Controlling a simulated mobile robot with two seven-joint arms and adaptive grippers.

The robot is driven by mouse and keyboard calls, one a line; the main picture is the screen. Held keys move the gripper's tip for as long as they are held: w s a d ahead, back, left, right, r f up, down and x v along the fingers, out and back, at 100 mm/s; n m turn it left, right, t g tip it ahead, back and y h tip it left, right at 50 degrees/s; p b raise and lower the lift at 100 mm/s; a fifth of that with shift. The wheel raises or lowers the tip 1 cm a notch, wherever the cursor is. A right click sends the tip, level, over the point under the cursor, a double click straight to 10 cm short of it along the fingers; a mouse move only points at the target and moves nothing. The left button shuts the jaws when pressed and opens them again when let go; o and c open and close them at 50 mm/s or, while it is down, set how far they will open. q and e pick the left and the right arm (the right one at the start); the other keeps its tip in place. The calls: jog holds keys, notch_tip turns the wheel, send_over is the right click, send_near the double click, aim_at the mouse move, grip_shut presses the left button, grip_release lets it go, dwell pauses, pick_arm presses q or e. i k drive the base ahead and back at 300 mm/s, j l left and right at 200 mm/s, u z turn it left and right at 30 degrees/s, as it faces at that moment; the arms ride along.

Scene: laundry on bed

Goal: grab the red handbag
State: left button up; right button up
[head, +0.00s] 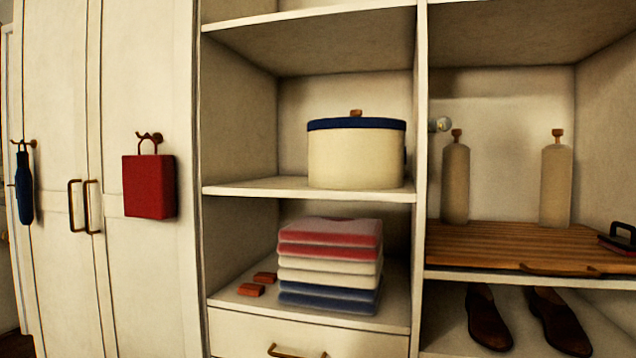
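The red handbag (149,187) is a boxy red bag at the left in the head view. It hangs by its thin handle from a bronze hook (150,137) on a white wardrobe door. Its front and right side show, and nothing covers it. Neither of my grippers is in the head view.
Door handles (84,207) stick out left of the bag, and a dark blue umbrella-like item (25,185) hangs farther left. Open shelves to the right hold a lidded cream box (355,155), folded towels (330,265), bottles (456,180) and brown shoes (489,322).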

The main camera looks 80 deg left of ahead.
aim_at(148, 181)
jog(key=u, duration=3.4)
jog(key=j+z, duration=0.1)
jog(key=z, duration=0.4)
jog(key=j+z, duration=0.1)
jog(key=z, duration=0.4)
jog(key=j+z, duration=0.15)
jog(key=z, duration=0.35)
jog(key=k+j+z, duration=0.1)
jog(key=j+z, duration=0.2)
jog(key=k+j+z, duration=0.1)
jog(key=j+z, duration=0.2)
jog(key=k+j+z, duration=0.15)
jog(key=j+z, duration=0.15)
jog(key=k+j+z, duration=0.45)
jog(key=k+j, duration=0.25)
jog(key=j, duration=0.15)
